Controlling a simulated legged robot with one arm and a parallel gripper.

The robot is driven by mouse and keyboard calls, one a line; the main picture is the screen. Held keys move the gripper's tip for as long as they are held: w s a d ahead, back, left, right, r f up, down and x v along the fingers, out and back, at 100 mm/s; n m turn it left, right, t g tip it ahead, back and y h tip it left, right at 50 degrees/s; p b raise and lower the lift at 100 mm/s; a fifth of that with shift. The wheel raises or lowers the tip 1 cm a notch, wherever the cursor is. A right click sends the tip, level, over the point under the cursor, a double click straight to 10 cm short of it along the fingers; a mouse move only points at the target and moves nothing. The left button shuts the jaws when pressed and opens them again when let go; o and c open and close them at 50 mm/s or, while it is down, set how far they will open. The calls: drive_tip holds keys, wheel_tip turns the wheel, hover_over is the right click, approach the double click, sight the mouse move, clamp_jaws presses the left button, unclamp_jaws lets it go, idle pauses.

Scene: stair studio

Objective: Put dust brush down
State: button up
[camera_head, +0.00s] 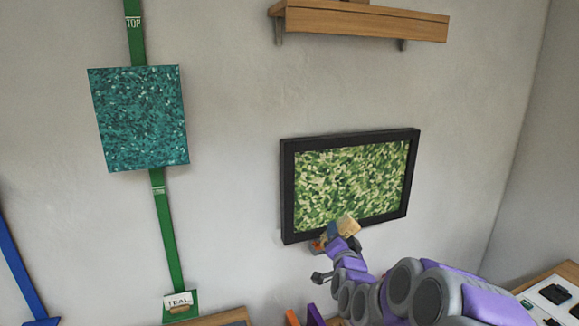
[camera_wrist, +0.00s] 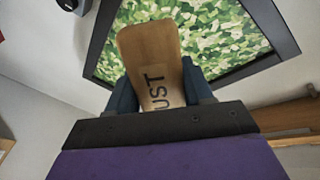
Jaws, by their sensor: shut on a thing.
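The dust brush (camera_wrist: 152,62) is a light wooden piece with dark letters reading "UST" in the wrist view. My gripper (camera_wrist: 160,92) is shut on it, with a dark blue finger on each side. In the head view, the brush's wooden part (camera_head: 348,225) shows at the end of my purple and grey arm, in front of the lower edge of a black-framed green picture (camera_head: 350,185). My gripper (camera_head: 332,232) is small there and partly hidden. The brush is held up in the air. Its bristles cannot be made out.
A wooden shelf (camera_head: 365,23) is on the wall above the picture. A surface with dark items (camera_head: 555,293) is at lower right. A wooden edge (camera_head: 222,317) shows at the bottom.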

drive_tip(key=s+f, duration=0.3)
drive_tip(key=f, duration=0.4)
drive_tip(key=s+f, duration=0.4)
drive_tip(key=f, duration=0.4)
drive_tip(key=shift+s, duration=0.3)
